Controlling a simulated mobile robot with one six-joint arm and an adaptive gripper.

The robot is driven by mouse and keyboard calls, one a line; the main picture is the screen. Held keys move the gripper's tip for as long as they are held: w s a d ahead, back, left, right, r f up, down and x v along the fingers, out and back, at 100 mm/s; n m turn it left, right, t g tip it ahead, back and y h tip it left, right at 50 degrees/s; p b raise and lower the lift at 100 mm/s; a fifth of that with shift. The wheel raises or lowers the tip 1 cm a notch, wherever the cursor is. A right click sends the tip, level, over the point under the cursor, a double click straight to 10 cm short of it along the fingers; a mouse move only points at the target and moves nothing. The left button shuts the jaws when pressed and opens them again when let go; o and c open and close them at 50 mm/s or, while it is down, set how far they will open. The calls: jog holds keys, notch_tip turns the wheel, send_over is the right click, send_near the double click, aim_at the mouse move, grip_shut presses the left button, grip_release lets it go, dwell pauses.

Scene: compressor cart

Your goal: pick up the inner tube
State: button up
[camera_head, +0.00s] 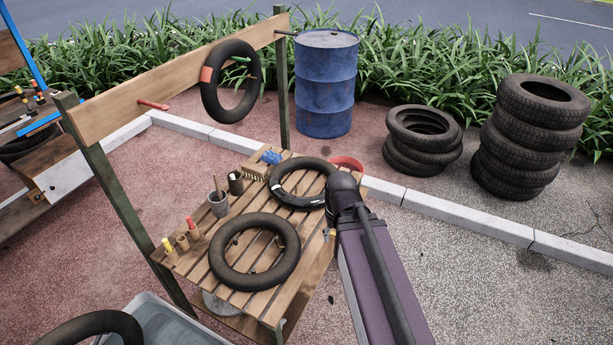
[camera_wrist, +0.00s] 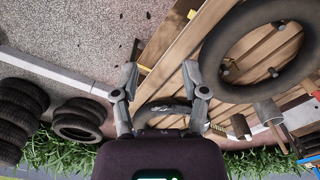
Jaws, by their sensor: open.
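Two black inner tubes lie on the slatted wooden table. The nearer inner tube (camera_head: 254,286) lies flat near the front, with small stems inside its ring; it fills the upper right of the wrist view (camera_wrist: 212,62). The farther inner tube (camera_head: 274,178) lies at the back of the table, partly covered by my arm. My gripper (camera_wrist: 160,76) is open, its two fingers spread wide; in the wrist view, a dark curved ring (camera_wrist: 150,108) shows between and beyond them. I cannot tell whether the fingers touch it. My arm hides the fingers in the head view.
Another tube with a red patch (camera_head: 206,74) hangs from the wooden rail (camera_head: 180,72). One more (camera_head: 75,328) is at the grey tub (camera_head: 160,318). The table (camera_head: 262,303) holds cups and small tools. A blue drum (camera_head: 325,90) and tyre stacks (camera_head: 520,150) stand behind.

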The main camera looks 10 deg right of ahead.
jog(key=shift+w+a, duration=0.1)
jog(key=shift+w, duration=0.4)
jog(key=shift+o, duration=0.2)
jog(key=o, duration=0.6)
jog(key=shift+w, duration=0.15)
jog(key=shift+c, duration=0.2)
jog(key=n+t+b, duration=0.4)
jog(key=n+b, duration=0.2)
jog(key=n, duration=1.2)
send_near(314, 201)
jog(key=shift+r, duration=0.75)
jog(key=b+x, duration=0.8)
jog(key=shift+f, duration=0.3)
